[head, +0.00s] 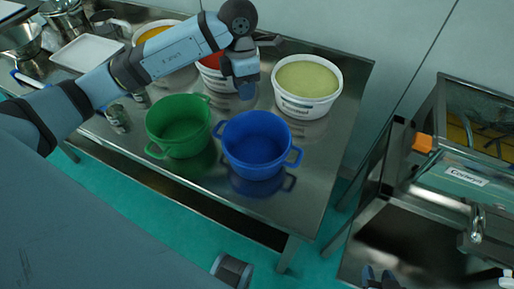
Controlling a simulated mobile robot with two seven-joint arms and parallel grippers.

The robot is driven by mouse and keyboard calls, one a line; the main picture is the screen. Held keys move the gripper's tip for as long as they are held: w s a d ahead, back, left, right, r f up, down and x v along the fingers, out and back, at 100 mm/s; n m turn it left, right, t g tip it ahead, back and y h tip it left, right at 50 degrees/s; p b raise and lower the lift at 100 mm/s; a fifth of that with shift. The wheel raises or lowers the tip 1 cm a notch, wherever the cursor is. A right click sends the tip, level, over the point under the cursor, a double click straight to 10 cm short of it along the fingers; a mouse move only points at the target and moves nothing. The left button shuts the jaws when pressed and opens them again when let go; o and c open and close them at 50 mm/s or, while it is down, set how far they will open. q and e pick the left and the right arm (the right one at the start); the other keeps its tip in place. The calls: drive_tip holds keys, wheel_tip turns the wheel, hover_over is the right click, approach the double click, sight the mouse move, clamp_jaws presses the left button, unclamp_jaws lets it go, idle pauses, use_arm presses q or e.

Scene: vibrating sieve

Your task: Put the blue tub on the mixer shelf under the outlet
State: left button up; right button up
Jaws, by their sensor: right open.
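The blue tub (257,147) stands upright and looks empty on the steel table, near its front right edge, with a handle on each side. My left gripper (246,92) points down just behind and above its rim, apart from it. I cannot tell whether its fingers are parted. My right gripper (379,279) shows only as dark fingertips at the bottom edge, open. The mixer (470,172) stands at the right, with a low, bare shelf (385,235) at its front. A metal fitting (474,230) above the shelf may be the outlet.
A green tub (180,128) stands close left of the blue one. Behind are a white tub (308,88) of pale yellow contents and a red-filled tub (212,62), partly hidden by my arm. A gap separates the steel table (318,165) from the mixer.

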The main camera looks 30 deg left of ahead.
sight(246, 121)
use_arm(q)
drive_tip(key=f, duration=0.7)
drive_tip(key=shift+s+d+f, duration=0.15)
drive_tip(key=shift+s+d, duration=0.1)
wheel_tip(246, 121, down, 5)
drive_tip(key=shift+f, duration=0.1)
clamp_jaws()
